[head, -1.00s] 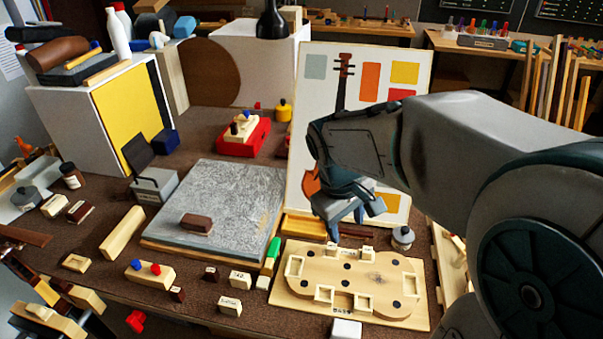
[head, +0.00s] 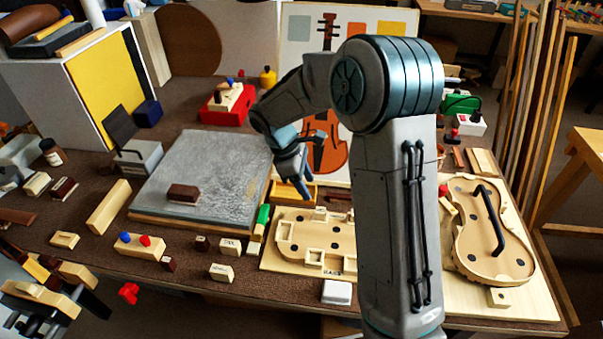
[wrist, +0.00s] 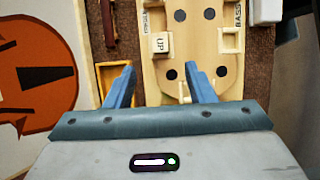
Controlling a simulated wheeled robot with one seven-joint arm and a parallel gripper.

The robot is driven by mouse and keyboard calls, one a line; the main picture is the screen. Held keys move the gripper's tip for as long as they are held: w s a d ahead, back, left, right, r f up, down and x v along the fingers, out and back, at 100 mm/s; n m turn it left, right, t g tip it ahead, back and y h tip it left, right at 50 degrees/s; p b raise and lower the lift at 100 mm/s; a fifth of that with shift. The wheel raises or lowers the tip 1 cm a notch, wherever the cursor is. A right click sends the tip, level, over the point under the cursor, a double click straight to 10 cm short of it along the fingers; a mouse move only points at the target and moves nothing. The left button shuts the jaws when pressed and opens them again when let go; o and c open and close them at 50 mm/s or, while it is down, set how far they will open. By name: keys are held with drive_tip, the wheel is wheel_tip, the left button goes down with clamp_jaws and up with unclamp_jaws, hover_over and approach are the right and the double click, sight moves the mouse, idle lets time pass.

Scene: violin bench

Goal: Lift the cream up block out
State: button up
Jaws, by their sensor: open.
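The cream UP block (wrist: 162,45) sits on the violin-shaped wooden board (wrist: 205,50), near its left edge in the wrist view, with its "UP" label showing. In the head view, a small cream block on the far edge of the board (head: 290,262) looks to be it (head: 320,213), but its label is too small to read. My gripper (wrist: 160,75) is open and empty, its blue fingers apart, with the block beyond the fingertips. In the head view my gripper (head: 301,190) hangs above the far side of the board, pointing down. My arm hides the board's right end.
A wooden tray (head: 298,190) lies behind the board, with the violin poster (head: 300,60) upright beyond. A grey stone slab (head: 215,165) and a green-handled tool (head: 262,220) are to the left. A white block (head: 337,293) stands in front. A violin body (head: 490,255) lies right.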

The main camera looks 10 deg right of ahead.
sight(320, 210)
drive_tip(key=x, duration=1)
drive_tip(key=shift+f, duration=0.25)
drive_tip(key=shift+s, duration=0.1)
drive_tip(key=c, duration=1)
